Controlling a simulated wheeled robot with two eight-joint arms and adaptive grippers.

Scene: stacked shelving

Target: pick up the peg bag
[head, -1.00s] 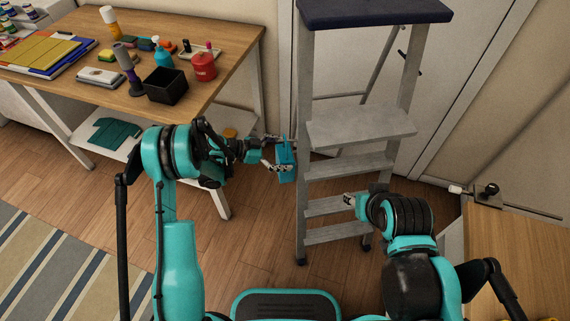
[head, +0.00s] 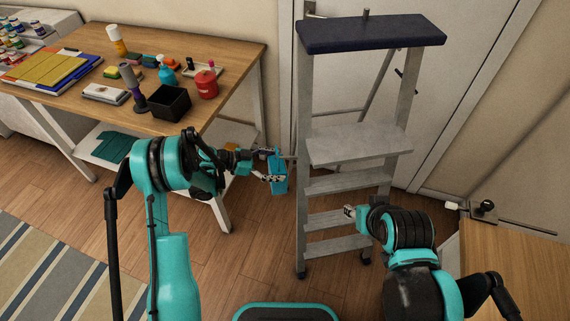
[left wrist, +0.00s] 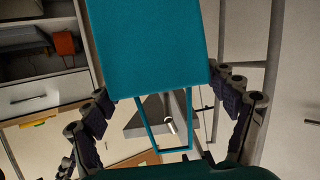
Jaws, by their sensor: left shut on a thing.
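The peg bag is a small teal bag (head: 279,184) with a thin handle loop. It hangs at my left gripper (head: 270,166), just left of the stepladder and clear of the floor. In the left wrist view the teal bag (left wrist: 155,45) fills the top middle, with its loop below it. The fingers of my left gripper (left wrist: 165,112) stand on both sides of it, shut on the bag. The exact contact is hard to see. My right gripper (head: 350,211) is small, in front of the lower ladder steps, and its jaw state is unclear.
A grey stepladder (head: 359,145) with a dark top stands close right of the bag. A wooden table (head: 220,45) at left holds a black box (head: 169,103), a red container (head: 206,85) and several other items. A wooden surface (head: 520,270) is at lower right.

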